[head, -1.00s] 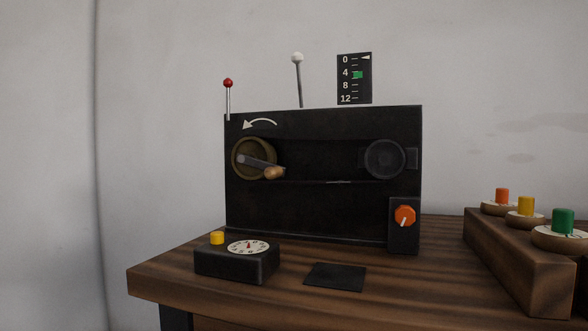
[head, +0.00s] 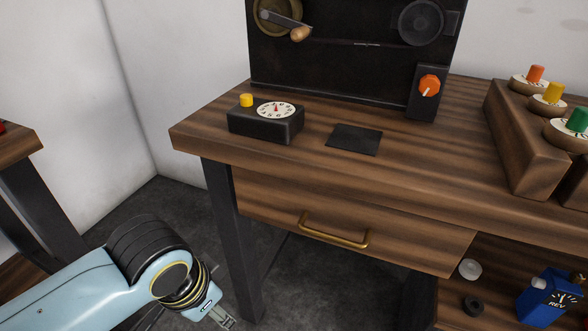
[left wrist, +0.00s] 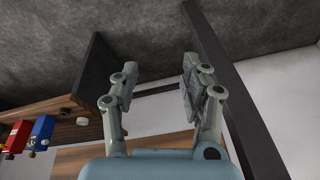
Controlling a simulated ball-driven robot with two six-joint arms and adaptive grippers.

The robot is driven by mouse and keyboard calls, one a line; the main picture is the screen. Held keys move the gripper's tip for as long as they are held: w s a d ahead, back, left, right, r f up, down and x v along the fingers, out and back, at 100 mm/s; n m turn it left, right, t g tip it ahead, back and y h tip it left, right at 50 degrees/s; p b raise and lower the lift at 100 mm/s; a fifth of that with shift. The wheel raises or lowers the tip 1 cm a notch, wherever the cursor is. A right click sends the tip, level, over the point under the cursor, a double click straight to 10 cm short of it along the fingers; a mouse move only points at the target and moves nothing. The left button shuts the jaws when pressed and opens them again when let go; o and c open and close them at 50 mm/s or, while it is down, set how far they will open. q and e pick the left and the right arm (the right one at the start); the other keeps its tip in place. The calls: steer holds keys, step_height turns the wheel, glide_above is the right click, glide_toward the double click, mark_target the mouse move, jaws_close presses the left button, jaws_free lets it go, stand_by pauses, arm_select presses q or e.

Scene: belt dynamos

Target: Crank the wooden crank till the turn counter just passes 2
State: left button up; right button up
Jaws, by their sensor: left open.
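The crank's wooden knob (head: 301,33) sits at the end of a grey crank arm (head: 285,19) on a brass-coloured wheel, cut by the top edge of the head view. The wheel is on the black machine (head: 340,65). A small black box with a round white dial (head: 276,110), a short red pointer and a yellow button stands in front; it looks like the turn counter, its digits too small to read. My left gripper (head: 222,318) is low, below the bench top and far from the crank. In the left wrist view its fingers (left wrist: 155,80) are apart and empty.
The bench (head: 300,165) has a drawer with a brass handle (head: 335,233). A black pad (head: 355,139), an orange knob (head: 429,86) and a wooden block (head: 530,140) with coloured pegs are on the right. A blue REV device (head: 551,299) stands on the lower shelf.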

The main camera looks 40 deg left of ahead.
arm_select(q)
step_height(320, 180, up, 13)
steer(key=w+t+p, duration=0.1)
steer(key=p, duration=0.1)
steer(key=n+t+y, duration=0.3)
steer(key=t, duration=1.1)
glide_toward(295, 37)
steer(key=d+x, duration=0.1)
steer(key=x, duration=0.5)
steer(key=p+x, duration=0.1)
steer(key=x, duration=0.2)
steer(key=a+x, duration=0.1)
steer(key=x, duration=0.2)
steer(key=shift+w+a, duration=0.1)
steer(key=shift+w, duration=0.1)
jaws_close()
